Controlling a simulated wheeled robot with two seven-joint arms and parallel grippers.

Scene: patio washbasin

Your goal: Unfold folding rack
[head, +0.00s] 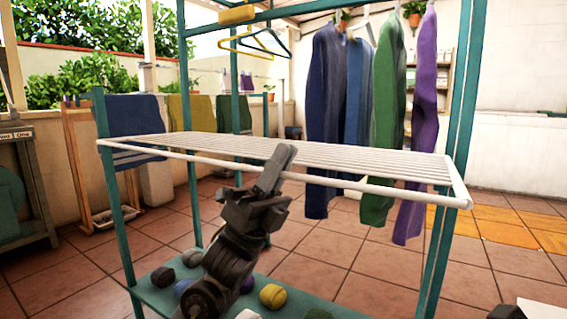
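The folding rack (330,170) is a white slatted panel that lies about level across a teal frame (112,190). Its white front bar (390,190) runs from the left post to a corner at the right posts. My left gripper (276,168) reaches up from below to the middle of the front bar. Its fingers overlap the bar in the picture; I cannot tell whether they touch it or how far apart they are. A dark part at the bottom right edge is cut off, and no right gripper fingers show.
Blue, green and purple garments (325,110) hang behind the rack. Yellow and blue hangers (245,45) hang at the upper left. A teal lower shelf (155,295) holds several coloured rolled items. A wooden rack with towels (135,115) stands back left. Tiled floor is open beyond.

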